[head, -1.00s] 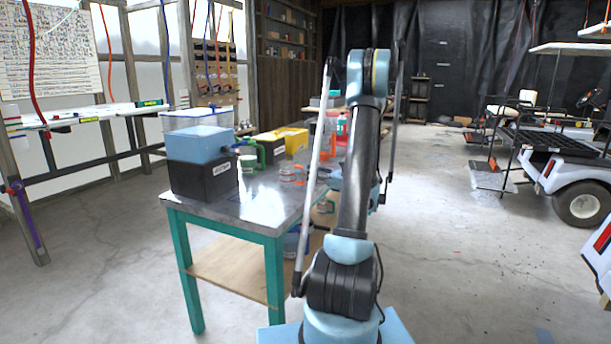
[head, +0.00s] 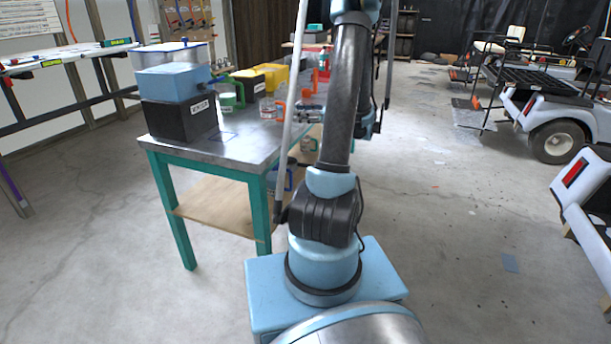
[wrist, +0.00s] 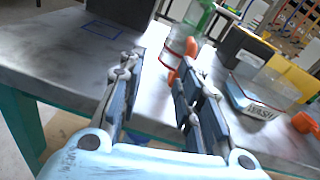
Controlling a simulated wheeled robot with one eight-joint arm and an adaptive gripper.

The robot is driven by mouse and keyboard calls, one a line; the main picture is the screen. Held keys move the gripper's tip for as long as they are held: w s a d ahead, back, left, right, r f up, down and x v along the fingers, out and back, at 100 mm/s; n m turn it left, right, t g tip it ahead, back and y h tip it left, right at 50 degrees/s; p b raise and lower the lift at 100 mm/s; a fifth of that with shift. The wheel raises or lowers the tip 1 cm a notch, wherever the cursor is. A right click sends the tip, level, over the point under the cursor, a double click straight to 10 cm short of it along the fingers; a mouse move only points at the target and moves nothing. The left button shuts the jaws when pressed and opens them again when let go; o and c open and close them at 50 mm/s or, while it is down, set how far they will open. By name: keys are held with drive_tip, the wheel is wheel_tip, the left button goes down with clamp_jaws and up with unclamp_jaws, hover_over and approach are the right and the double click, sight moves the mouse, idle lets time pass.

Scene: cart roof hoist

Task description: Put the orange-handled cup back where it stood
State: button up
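The clear cup with a red band and orange handle (wrist: 178,53) stands upright on the metal table in the wrist view. It is just beyond my fingertips, with its handle close to the right one. In the head view the cup (head: 268,109) stands near the table's middle. My gripper (wrist: 155,78) is open, low over the table, with bare tabletop between its fingers. A blue outlined square (wrist: 104,29) is marked on the tabletop at upper left in the wrist view; it also shows in the head view (head: 221,136), in front of the black box.
A black box with a blue tank (head: 176,82) fills the table's left end.

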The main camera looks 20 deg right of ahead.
drive_tip(key=s+a+n+g+h, duration=0.1)
drive_tip(key=s+a, duration=0.1)
drive_tip(key=a, duration=0.1)
drive_tip(key=s+a+n+g, duration=0.1)
drive_tip(key=s+a+n, duration=0.1)
drive_tip(key=a, duration=0.1)
drive_tip(key=s+a+n+g+h, duration=0.1)
drive_tip(key=s+a+n, duration=0.1)
drive_tip(key=shift+a+r+h, duration=0.15)
drive_tip(key=shift+a+h, duration=0.15)
drive_tip(key=shift+a, duration=0.1)
drive_tip(key=s+a+f+n+g+h, duration=0.2)
drive_tip(key=s+a+n+g+h, duration=0.25)
drive_tip(key=s, duration=0.65)
drive_tip(key=s+d+f+n+h, duration=0.2)
drive_tip(key=s+f+n+h, duration=0.1)
drive_tip(key=s+n, duration=0.4)
drive_tip(key=s+d+f+n+h, duration=0.3)
drive_tip(key=s+f+n+h, duration=0.1)
drive_tip(key=s, duration=0.8)
drive_tip(key=f+n, duration=0.1)
drive_tip(key=n, duration=0.1)
drive_tip(key=shift+s+d+n, duration=0.15)
drive_tip(key=shift+d+n, duration=0.05)
drive_tip(key=shift+n, duration=0.15)
drive_tip(key=shift+t, duration=0.25)
